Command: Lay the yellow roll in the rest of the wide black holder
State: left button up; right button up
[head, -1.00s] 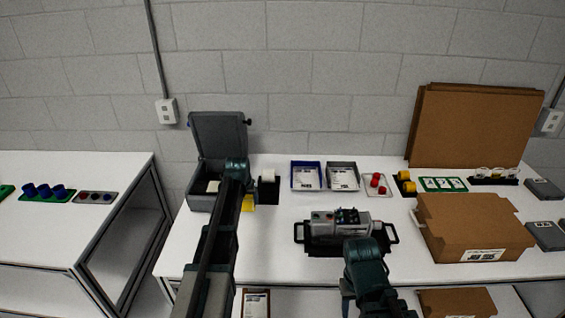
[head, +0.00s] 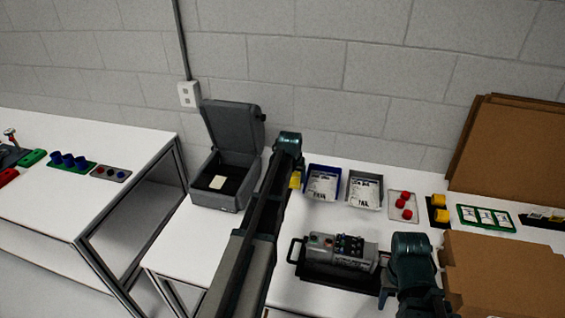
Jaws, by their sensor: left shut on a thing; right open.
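A small yellow piece, which I take for the yellow roll (head: 296,181), shows beside my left arm, below its teal wrist. My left gripper (head: 294,174) is shut on it; the fingers are mostly hidden by the arm. A long black holder (head: 540,220) carrying small pale and yellow items is cut by the right edge. Another black holder (head: 430,208) bears two yellow cylinders. I cannot tell from the picture which is the wide one.
An open grey case (head: 222,195) stands left of my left arm. A blue tray (head: 322,198), a grey tray (head: 365,205) and a plate with red knobs (head: 403,219) line the back. The grey device (head: 340,254) and cardboard box (head: 505,275) fill the front. A second table (head: 60,215) stands left.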

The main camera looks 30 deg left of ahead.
pick_arm(q)
jog(key=s+a+r+g+p, duration=0.1)
jog(key=s+a+r+p, duration=0.1)
jog(key=a, duration=0.4)
jog(key=shift+s+a+r+p, duration=0.2)
jog(key=shift+a+r+p, duration=0.2)
jog(key=shift+r, duration=0.25)
pick_arm(e)
notch_tip(320, 180, up, 4)
jog(key=shift+s+r, duration=0.1)
pick_arm(q)
jog(key=shift+f, duration=0.1)
notch_tip(320, 180, down, 11)
jog(key=b, duration=1.1)
jog(key=shift+f, duration=0.1)
pick_arm(e)
notch_tip(320, 180, down, 11)
jog(key=shift+f, duration=0.2)
pick_arm(q)
jog(key=o, duration=1.4)
